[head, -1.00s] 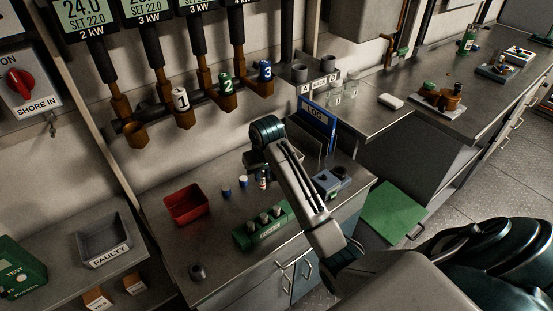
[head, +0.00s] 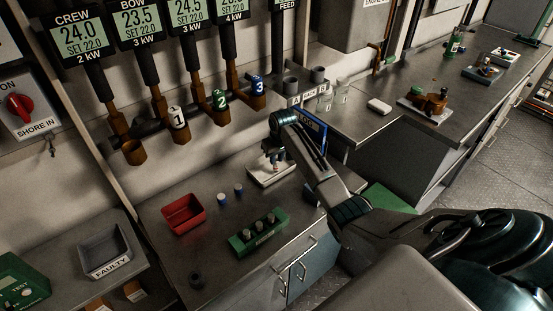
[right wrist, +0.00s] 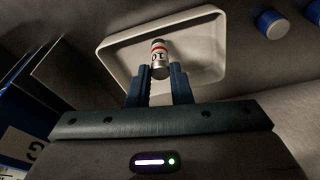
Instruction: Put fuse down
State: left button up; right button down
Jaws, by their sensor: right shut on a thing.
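The fuse (right wrist: 159,55) is a small metal-capped cylinder with a white, red-banded label, upright between the fingertips of my right gripper (right wrist: 159,75). In the head view my right gripper (head: 274,154) points down over a shallow white tray (head: 287,178). The tray also shows in the right wrist view (right wrist: 112,52), behind the fuse. I cannot tell whether the fuse touches the tray. My left gripper is out of view.
Two blue-capped cylinders (head: 222,198) stand left of the tray. A green holder (head: 240,246) with several pegs, a red bin (head: 170,216) and a grey bin labelled FAULTY (head: 92,270) are nearby. A blue LOG binder (head: 316,128) stands close on the right.

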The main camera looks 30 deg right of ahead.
jog(key=shift+f, duration=0.9)
jog(key=c, duration=1.3)
grip_release()
jog(key=shift+r, duration=0.1)
jog(key=b+v, duration=0.2)
jog(key=v, duration=1)
